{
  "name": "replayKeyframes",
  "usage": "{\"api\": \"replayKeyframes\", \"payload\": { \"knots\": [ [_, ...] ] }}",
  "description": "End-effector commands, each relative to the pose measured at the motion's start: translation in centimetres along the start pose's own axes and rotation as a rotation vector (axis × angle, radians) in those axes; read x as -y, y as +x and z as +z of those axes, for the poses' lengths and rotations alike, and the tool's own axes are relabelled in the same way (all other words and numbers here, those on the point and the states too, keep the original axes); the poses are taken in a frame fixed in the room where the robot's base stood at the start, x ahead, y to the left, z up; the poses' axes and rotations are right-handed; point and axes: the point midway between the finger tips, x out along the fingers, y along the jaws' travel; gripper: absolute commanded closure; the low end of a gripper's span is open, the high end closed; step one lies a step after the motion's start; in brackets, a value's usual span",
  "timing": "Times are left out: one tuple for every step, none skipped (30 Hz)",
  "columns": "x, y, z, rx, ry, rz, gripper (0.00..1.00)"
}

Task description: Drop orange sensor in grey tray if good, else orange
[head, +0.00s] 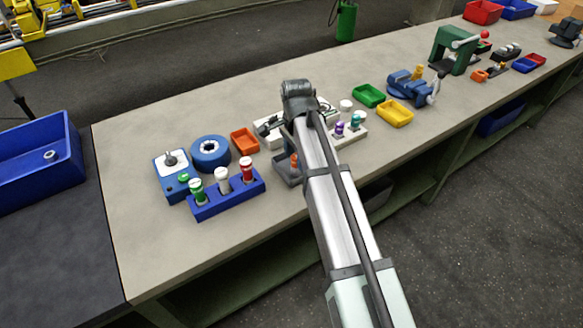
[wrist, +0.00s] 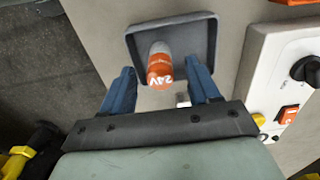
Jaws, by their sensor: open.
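The orange sensor (wrist: 160,70), with a grey end and a "24V" mark, is at the grey tray (wrist: 205,32) in the wrist view. It looks tilted in that view. In the head view the sensor (head: 294,160) shows as a small orange shape in the grey tray (head: 284,173), partly hidden by my arm. My gripper (wrist: 160,67) is open, with one blue finger on each side of the sensor and visible gaps between. The orange tray (head: 244,141) lies behind and left of the grey tray; it looks empty.
A white panel (wrist: 262,75) with a black knob and an orange switch stands right of the grey tray in the wrist view. A blue rack (head: 228,197) with green, white and red cylinders is to its left in the head view. The bench front left is clear.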

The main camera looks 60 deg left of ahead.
Motion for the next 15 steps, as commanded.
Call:
{"api": "replayKeyframes", "payload": {
  "knots": [
    [0.0, 0.0, 0.0, 0.000, 0.000, 0.000, 0.39],
    [0.0, -0.1, 0.0, 0.000, 0.000, 0.000, 0.39],
    [0.0, -0.2, 0.0, 0.000, 0.000, 0.000, 0.39],
    [0.0, -0.4, 0.0, 0.000, 0.000, -0.001, 0.39],
    [0.0, -0.6, 0.0, 0.000, 0.000, -0.001, 0.39],
    [0.1, -1.0, 0.0, -0.001, 0.000, -0.002, 0.39],
    [0.1, -1.3, 0.0, -0.001, 0.000, -0.002, 0.39],
    [0.1, -1.7, 0.0, -0.001, 0.000, -0.001, 0.39],
    [0.1, -2.2, 0.0, 0.000, 0.000, -0.001, 0.39],
    [0.1, -2.7, 0.0, -0.001, 0.000, -0.002, 0.39],
    [0.1, -3.2, 0.0, -0.001, 0.000, -0.002, 0.39],
    [0.1, -4.0, -0.1, -0.001, 0.000, -0.003, 0.39],
    [0.1, -4.6, -0.1, -0.001, 0.000, -0.002, 0.39],
    [0.1, -5.1, -0.1, -0.001, 0.000, -0.002, 0.39],
    [0.1, -5.9, -0.1, -0.001, 0.000, -0.003, 0.39]
  ]
}}
